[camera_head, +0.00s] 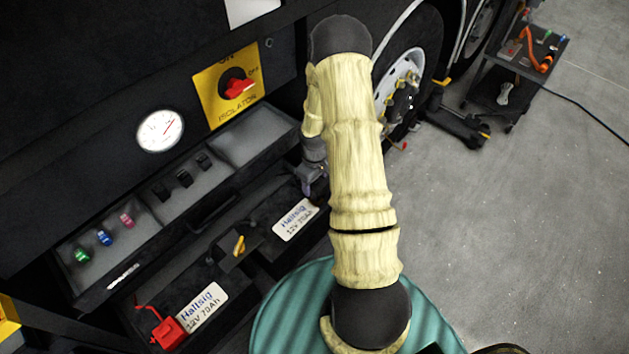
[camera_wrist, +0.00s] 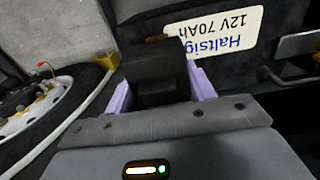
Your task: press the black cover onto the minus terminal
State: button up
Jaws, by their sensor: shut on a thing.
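My gripper (camera_wrist: 160,88) has lilac fingers shut on the black cover (camera_wrist: 152,68), which fills the middle of the wrist view. In the head view my gripper (camera_head: 315,178) is small and partly hidden behind my arm, near the right end of the right battery (camera_head: 295,220). That battery's white label (camera_wrist: 218,31) shows upside down just beyond the cover in the wrist view. The minus terminal cannot be made out; the cover and gripper block that area. Whether the cover touches the battery cannot be told.
A red cover (camera_head: 168,331) sits on the left battery (camera_head: 205,302). A yellow piece (camera_head: 239,245) lies between the batteries. Above them is a grey spares tray (camera_head: 245,140) with small coloured and black parts. A wheel (camera_head: 402,80) stands to the right, with open floor beyond.

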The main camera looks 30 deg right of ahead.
jog(key=shift+f+b, duration=1.7)
jog(key=shift+f, duration=0.95)
jog(key=shift+f, duration=0.5)
dwell(0.8)
jog(key=shift+d, duration=0.1)
jog(key=o, duration=1.1)
jog(key=shift+s, duration=0.1)
jog(key=shift+c, duration=0.2)
jog(key=shift+o, duration=0.3)
jog(key=o, duration=0.4)
jog(key=shift+r+p, duration=2.45)
jog(key=shift+r, duration=1.1)
